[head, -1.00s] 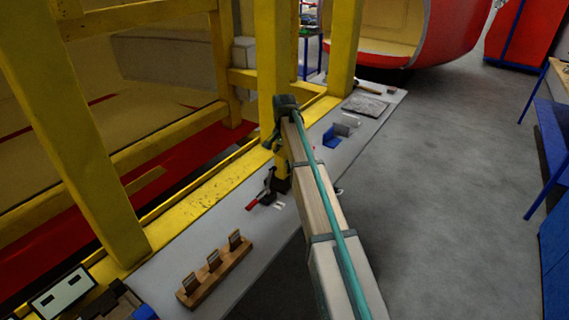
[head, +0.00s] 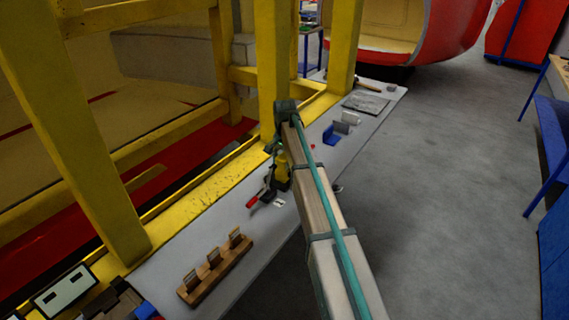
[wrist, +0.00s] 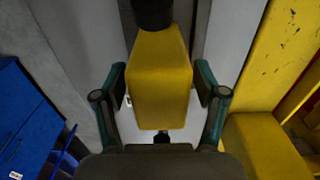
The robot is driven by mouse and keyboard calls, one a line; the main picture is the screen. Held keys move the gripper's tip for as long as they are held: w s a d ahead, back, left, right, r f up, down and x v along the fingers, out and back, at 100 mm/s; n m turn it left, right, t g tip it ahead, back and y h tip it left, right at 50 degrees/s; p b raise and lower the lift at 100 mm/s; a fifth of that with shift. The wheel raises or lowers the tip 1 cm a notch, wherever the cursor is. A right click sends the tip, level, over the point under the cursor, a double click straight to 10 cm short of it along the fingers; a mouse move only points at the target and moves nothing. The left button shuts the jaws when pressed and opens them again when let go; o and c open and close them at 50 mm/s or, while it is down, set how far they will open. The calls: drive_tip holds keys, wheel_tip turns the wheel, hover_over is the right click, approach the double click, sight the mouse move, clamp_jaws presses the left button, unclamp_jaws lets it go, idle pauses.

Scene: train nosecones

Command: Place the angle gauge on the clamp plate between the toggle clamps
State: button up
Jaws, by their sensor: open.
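A yellow tapered block (head: 282,172), apparently the angle gauge, stands upright on a dark base below my gripper in the head view. In the wrist view the yellow block (wrist: 160,80) fills the space between the two fingers. My gripper (wrist: 163,85) is open, with a finger on each side of it; contact is unclear. My gripper also shows in the head view (head: 273,148). A toggle clamp with a red handle (head: 253,201) is left of the block. A red tip (head: 312,146) shows behind my arm, perhaps another clamp. The clamp plate is mostly hidden.
The grey bench (head: 190,230) runs along the yellow frame (head: 85,130). A wooden slotted block (head: 215,266) stands in front. A blue bracket (head: 331,136) and a dark flat plate (head: 366,103) lie farther back. The floor (head: 450,180) at right is clear.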

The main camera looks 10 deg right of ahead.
drive_tip(key=shift+r, duration=0.1)
wheel_tip(320, 180, up, 12)
drive_tip(key=b, duration=0.3)
idle(0.4)
